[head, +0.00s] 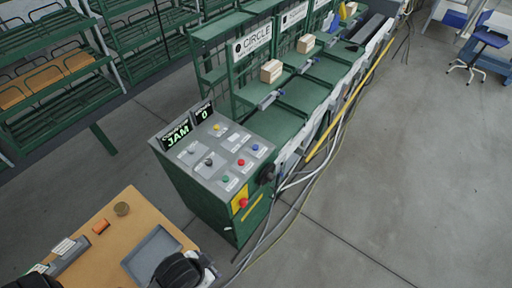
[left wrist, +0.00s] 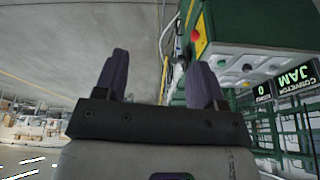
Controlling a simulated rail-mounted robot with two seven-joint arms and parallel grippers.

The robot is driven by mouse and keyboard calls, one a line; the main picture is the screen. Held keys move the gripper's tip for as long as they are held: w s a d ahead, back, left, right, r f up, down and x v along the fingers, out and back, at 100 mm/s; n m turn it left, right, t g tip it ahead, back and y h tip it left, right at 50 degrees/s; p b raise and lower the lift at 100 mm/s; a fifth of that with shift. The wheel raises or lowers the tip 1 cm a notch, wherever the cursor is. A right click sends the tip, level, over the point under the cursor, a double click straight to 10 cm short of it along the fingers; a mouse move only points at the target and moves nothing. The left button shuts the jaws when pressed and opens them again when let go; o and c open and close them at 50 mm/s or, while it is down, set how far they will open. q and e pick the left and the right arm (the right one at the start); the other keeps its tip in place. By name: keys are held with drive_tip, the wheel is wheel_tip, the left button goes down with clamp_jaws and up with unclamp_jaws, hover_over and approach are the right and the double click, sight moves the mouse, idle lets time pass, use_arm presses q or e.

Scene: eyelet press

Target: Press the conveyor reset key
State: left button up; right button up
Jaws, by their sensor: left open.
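A green control console (head: 190,190) with a sloping grey panel (head: 207,170) stands at the centre of the head view. The panel has several small coloured keys, among them a yellow key (head: 217,127), a blue key (head: 255,147), a red key (head: 240,162) and a green key (head: 225,179). Their labels are too small to read, so I cannot tell which is the conveyor reset key. A display reads JAM (head: 178,135); another reads 0 (head: 203,113). My left gripper (left wrist: 158,82) is open and empty, apart from the console.
A red mushroom button (head: 243,203) sits on a yellow plate at the console's front. A wooden table (head: 98,255) with a grey tray (head: 152,250) stands at the lower left. Green racks (head: 70,60) and a conveyor line (head: 300,95) lie behind. Cables run along the right floor.

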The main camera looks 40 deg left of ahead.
use_arm(q)
clamp_jaws()
idle(0.4)
idle(1.0)
